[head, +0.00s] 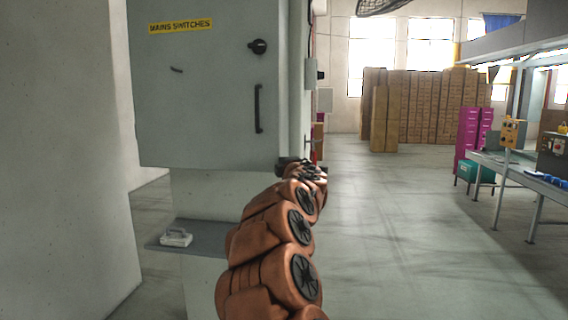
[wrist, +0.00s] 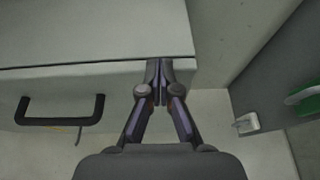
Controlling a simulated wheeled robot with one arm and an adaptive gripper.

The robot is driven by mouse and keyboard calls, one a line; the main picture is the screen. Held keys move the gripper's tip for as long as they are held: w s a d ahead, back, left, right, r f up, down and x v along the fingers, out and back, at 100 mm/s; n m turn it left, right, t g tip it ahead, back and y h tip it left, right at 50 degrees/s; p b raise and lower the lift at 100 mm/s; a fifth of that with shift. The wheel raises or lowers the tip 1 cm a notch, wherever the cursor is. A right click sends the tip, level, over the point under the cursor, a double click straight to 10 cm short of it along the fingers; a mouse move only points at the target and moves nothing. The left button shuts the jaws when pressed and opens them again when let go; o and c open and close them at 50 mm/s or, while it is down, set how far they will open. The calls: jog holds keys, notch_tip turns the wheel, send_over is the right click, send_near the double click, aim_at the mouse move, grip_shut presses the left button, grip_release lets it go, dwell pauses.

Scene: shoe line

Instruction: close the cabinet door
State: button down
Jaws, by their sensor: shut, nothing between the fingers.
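The grey cabinet door (head: 210,110) has a yellow "MAINS SWITCHES" label, a black knob (head: 258,46) and a vertical black handle (head: 259,108) near its right edge. In the wrist view, the door (wrist: 115,85) and handle (wrist: 60,111) are at the left. A thin dark seam runs along the panel's upper side there; I cannot tell whether the door stands slightly ajar. My gripper (wrist: 158,66) is shut and empty, its tips over the panel's end by the seam. I cannot tell if they touch. In the head view, my gripper (head: 315,170) is by the cabinet's lower right corner.
A pale wall or column (head: 60,160) stands close at the left. A grey ledge (head: 210,238) with a small white item (head: 176,237) is below the cabinet. The floor to the right is clear up to a workbench (head: 510,175). Stacked boxes (head: 430,105) stand far back.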

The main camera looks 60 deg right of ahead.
jog(key=s+d+r+b+v, duration=0.1)
jog(key=v, duration=1.1)
jog(key=shift+s+b, duration=0.35)
jog(key=shift+s, duration=0.05)
jog(key=shift+r, duration=0.15)
